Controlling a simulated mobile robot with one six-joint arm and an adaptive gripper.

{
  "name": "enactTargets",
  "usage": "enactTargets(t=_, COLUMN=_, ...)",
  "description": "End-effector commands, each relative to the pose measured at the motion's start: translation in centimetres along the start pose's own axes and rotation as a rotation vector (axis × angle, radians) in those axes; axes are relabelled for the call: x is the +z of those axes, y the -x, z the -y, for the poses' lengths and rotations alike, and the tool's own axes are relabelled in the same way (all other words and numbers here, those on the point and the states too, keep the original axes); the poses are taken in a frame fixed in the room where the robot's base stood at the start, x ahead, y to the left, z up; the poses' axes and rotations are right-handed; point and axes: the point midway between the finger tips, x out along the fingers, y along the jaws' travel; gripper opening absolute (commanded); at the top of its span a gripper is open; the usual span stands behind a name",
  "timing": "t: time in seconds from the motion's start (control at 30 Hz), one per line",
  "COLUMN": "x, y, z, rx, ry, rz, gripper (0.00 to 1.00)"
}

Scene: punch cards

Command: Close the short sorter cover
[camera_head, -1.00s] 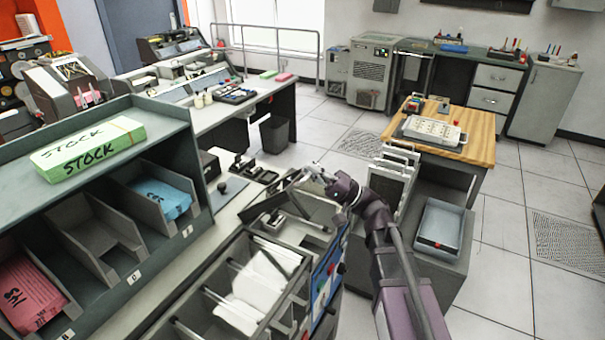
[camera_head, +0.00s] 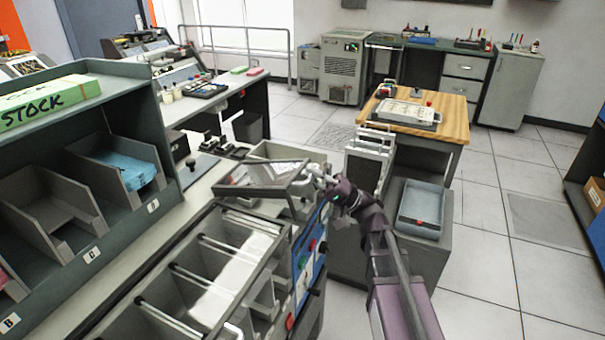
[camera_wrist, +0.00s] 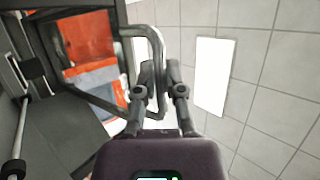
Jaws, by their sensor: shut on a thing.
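The short sorter cover (camera_head: 262,190) is a dark-framed panel with a clear pane. It stands tilted above the far end of the sorter (camera_head: 185,270), partly raised and not flat. My gripper (camera_head: 318,174) is at the cover's right end, shut on its handle. In the wrist view, my gripper's fingers (camera_wrist: 160,78) meet at the dark bar handle (camera_wrist: 156,42) beside the cover's frame (camera_wrist: 88,100). The exact grip on the bar is partly hidden by the fingers.
The sorter's open pockets with metal rods lie nearer. A grey shelf unit (camera_head: 75,145) with card bins stands at left. A grey cabinet with a blue tray (camera_head: 422,205) and a wooden table (camera_head: 455,122) stand at right. Tiled floor (camera_head: 490,230) is clear beyond.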

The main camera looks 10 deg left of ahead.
Motion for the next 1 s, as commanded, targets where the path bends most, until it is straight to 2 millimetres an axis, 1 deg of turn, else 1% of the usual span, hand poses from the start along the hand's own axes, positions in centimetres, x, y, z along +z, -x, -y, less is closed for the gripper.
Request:
enactTargets(t=0.03, x=0.3, y=1.1, z=-0.9, rx=0.002, ry=0.001, rz=-0.001, gripper=0.0)
enactTargets(t=0.1, x=0.5, y=1.8, z=-1.4, rx=0.002, ry=0.001, rz=-0.001, gripper=0.0)
enactTargets(t=0.4, x=1.2, y=4.5, z=-3.4, rx=0.001, ry=0.0, rz=-0.003, gripper=0.0)
enactTargets(t=0.7, x=1.5, y=5.7, z=-4.5, rx=0.0, ry=-0.001, rz=-0.003, gripper=0.0)
enactTargets(t=1.0, x=1.7, y=5.8, z=-4.7, rx=0.003, ry=-0.001, rz=0.0, gripper=0.0)
